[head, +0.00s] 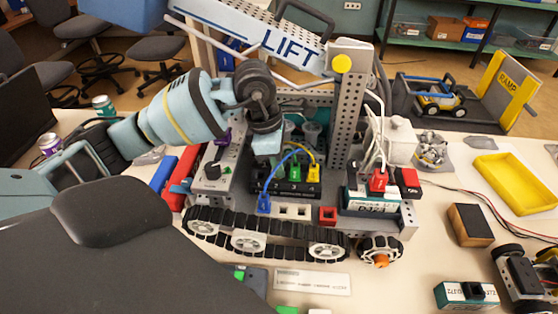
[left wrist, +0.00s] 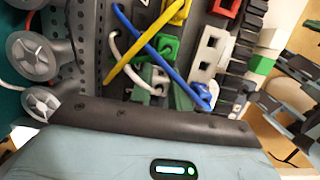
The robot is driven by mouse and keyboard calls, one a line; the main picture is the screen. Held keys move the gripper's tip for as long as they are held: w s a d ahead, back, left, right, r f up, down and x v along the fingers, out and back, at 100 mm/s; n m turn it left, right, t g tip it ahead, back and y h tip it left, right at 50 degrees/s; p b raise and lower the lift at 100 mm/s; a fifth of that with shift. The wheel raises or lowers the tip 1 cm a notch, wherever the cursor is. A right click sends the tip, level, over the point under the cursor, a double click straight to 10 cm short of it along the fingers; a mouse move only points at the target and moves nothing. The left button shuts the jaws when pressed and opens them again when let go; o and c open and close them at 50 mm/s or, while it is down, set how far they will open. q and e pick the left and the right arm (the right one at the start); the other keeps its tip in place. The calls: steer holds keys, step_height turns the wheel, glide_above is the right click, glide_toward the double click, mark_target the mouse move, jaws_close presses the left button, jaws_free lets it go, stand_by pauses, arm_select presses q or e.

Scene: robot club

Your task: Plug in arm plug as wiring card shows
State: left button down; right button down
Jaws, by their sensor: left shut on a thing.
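My left gripper (head: 266,146) points down over the black numbered hub (head: 288,188) on the tracked rover. In the left wrist view its fingertips (left wrist: 161,92) are shut on a grey-white plug (left wrist: 159,76) with a white cable, beside the green plug. The held plug is hidden in the head view, and I cannot tell whether it touches the hub. The green plug (head: 295,173) and yellow plug (head: 313,173) stand in the hub. A blue plug (head: 264,204) is at the hub's front left. No readable wiring card shows.
The LIFT beam (head: 290,45) and perforated post (head: 349,110) rise close behind and right of the gripper. A red plug (head: 378,181) sits on the battery at right. A yellow tray (head: 515,182) and brown block (head: 470,224) lie on the table at right. A pale printed strip (head: 312,281) lies in front.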

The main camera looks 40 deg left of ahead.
arm_select(q)
steer(key=shift+f, duration=0.5)
arm_select(e)
steer(key=shift+s+f, duration=0.1)
steer(key=shift+f, duration=0.1)
stand_by(0.6)
arm_select(q)
steer(key=c, duration=1.2)
jaws_free()
steer(key=shift+c, duration=0.2)
steer(key=shift+r, duration=0.1)
steer(key=shift+w+d+p+v, duration=0.1)
steer(key=shift+d+p+v, duration=0.1)
steer(key=shift+p+v, duration=0.55)
steer(key=shift+w+d+p+v, duration=0.15)
steer(key=shift+p+v, duration=0.05)
steer(key=shift+v, duration=1)
steer(key=shift+w+d+p+v, duration=0.1)
steer(key=shift+d+p+v, duration=0.1)
steer(key=shift+p+v, duration=0.55)
arm_select(e)
steer(key=shift+t, duration=0.4)
steer(key=shift+w+r, duration=0.75)
steer(key=shift+r, duration=0.35)
steer(key=shift+w+r, duration=0.75)
steer(key=shift+r, duration=0.35)
arm_select(q)
steer(key=shift+r, duration=0.35)
